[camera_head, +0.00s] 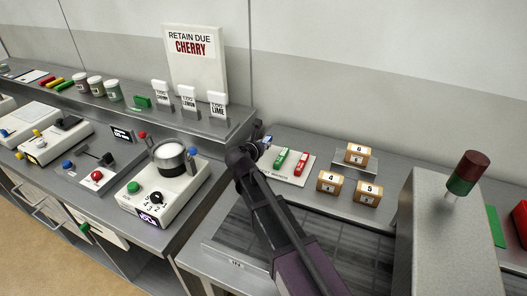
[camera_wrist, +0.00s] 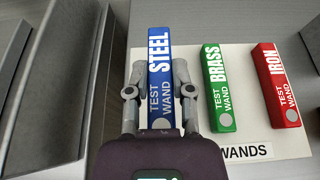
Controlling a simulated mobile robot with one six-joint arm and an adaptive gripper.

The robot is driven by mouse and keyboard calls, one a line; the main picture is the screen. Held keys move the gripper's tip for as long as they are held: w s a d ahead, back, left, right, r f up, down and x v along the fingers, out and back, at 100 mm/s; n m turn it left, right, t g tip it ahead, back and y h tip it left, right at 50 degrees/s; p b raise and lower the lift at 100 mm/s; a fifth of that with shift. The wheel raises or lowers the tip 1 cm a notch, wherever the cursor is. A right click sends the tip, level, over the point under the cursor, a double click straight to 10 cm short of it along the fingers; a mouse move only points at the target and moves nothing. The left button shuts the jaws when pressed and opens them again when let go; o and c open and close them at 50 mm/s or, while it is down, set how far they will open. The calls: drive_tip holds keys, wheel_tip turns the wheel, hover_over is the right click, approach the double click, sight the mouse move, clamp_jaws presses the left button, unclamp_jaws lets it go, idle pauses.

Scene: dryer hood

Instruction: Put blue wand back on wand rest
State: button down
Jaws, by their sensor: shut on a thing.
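The blue wand (camera_wrist: 159,58), lettered STEEL TEST WAND, is between the two fingers of my gripper (camera_wrist: 160,88), which is shut on it. It lies over the left part of the white wand rest (camera_wrist: 190,56), roughly in line with the other wands; whether it touches the rest I cannot tell. The green BRASS wand (camera_wrist: 218,88) and the red IRON wand (camera_wrist: 275,84) lie on the rest to its right. In the head view my gripper (camera_head: 262,146) is at the rest's left end and hides most of the blue wand.
Numbered boxes (camera_head: 330,182) stand right of the rest, one on a small stand (camera_head: 352,164). A grey housing with a red and green lamp (camera_head: 466,172) is farther right. A white device with a round cup (camera_head: 168,160) and a raised shelf (camera_head: 200,124) are left.

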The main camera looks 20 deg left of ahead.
drive_tip(key=shift+w+a, duration=0.25)
drive_tip(key=shift+w, duration=0.05)
drive_tip(key=shift+w+a+f+b, duration=0.15)
drive_tip(key=shift+a+f+b, duration=0.05)
drive_tip(key=shift+f+b, duration=1.65)
drive_tip(key=shift+f, duration=0.1)
drive_tip(key=c, duration=0.5)
unclamp_jaws()
